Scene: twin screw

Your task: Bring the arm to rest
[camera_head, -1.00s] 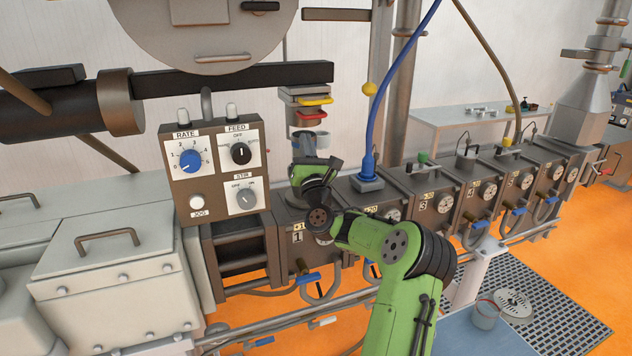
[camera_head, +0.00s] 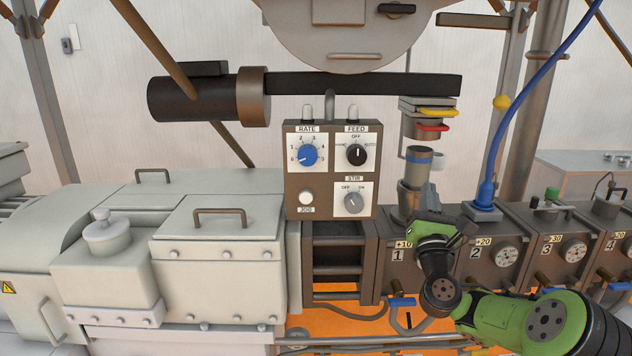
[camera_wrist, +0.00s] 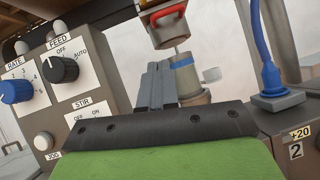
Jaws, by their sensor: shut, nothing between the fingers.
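My arm (camera_head: 540,318) is green and dark grey and reaches in from the lower right in the head view. My gripper (camera_head: 430,190) is in front of barrel block 1, pointing up beside the grey inlet with a blue band (camera_head: 420,158). In the wrist view my gripper (camera_wrist: 158,68) shows its two grey fingers shut together, with nothing between them. The inlet (camera_wrist: 185,80) stands just behind and right of the fingers there; I cannot tell whether they touch it.
The control box (camera_head: 330,182) with RATE, FEED and STIR knobs is left of my gripper. A red-handled slide (camera_head: 432,128) and a yellow-handled one (camera_head: 438,111) hang above the inlet. A blue hose (camera_head: 490,165) rises at the right. Open wall space lies between.

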